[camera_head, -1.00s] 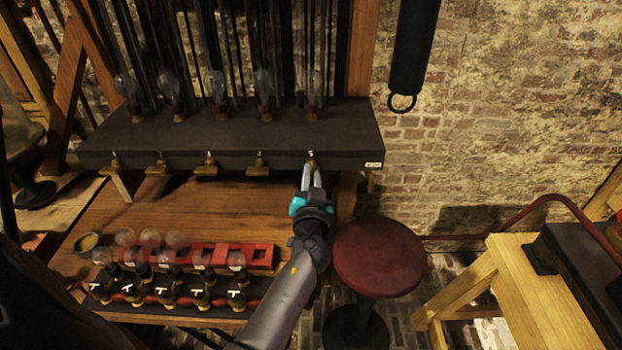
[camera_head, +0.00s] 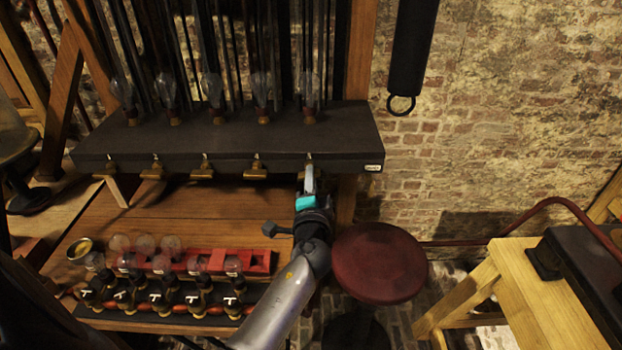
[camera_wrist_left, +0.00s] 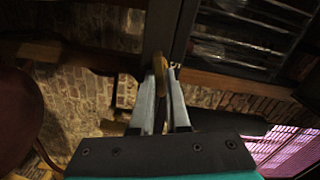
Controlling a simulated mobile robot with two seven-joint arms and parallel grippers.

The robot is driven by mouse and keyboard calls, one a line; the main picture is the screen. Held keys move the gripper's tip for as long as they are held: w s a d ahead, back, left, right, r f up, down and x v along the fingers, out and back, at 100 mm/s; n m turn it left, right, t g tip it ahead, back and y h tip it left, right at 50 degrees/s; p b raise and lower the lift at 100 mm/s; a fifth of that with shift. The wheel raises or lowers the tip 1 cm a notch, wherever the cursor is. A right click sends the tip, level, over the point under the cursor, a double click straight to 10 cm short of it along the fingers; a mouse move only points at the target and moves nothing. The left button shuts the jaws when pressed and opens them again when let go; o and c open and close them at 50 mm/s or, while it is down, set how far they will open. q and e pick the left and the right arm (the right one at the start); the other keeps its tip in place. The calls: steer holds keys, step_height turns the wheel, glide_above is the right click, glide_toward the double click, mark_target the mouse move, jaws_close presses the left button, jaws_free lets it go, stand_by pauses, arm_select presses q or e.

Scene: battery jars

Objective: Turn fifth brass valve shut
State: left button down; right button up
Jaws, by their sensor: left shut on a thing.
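A row of brass valves hangs along the front edge of the dark shelf (camera_head: 345,135) in the head view. The fifth brass valve (camera_head: 308,157), at the right end of the row, is mostly hidden by my left gripper (camera_head: 310,180). The left gripper is shut on it from the front. In the left wrist view, the two fingers (camera_wrist_left: 162,90) close around a brass-coloured piece of the valve (camera_wrist_left: 158,68). The fourth valve (camera_head: 256,168) and the others to its left show their handles lying crosswise. My right gripper is not in view.
Glass bulbs (camera_head: 263,92) stand on the shelf above the valves. Below are a wooden bench (camera_head: 200,220), a red rack (camera_head: 258,261) of bulbs and a row of T-marked fittings (camera_head: 197,298). A red stool (camera_head: 380,263) stands close right of my left arm.

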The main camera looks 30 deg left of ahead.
arm_select(q)
steer(key=shift+m, duration=1.5)
steer(key=c, duration=0.9)
jaws_free()
steer(key=b+v, duration=0.2)
steer(key=v, duration=1.3)
steer(key=shift+d+b, duration=0.15)
steer(key=shift+b, duration=0.15)
steer(key=shift+f, duration=0.15)
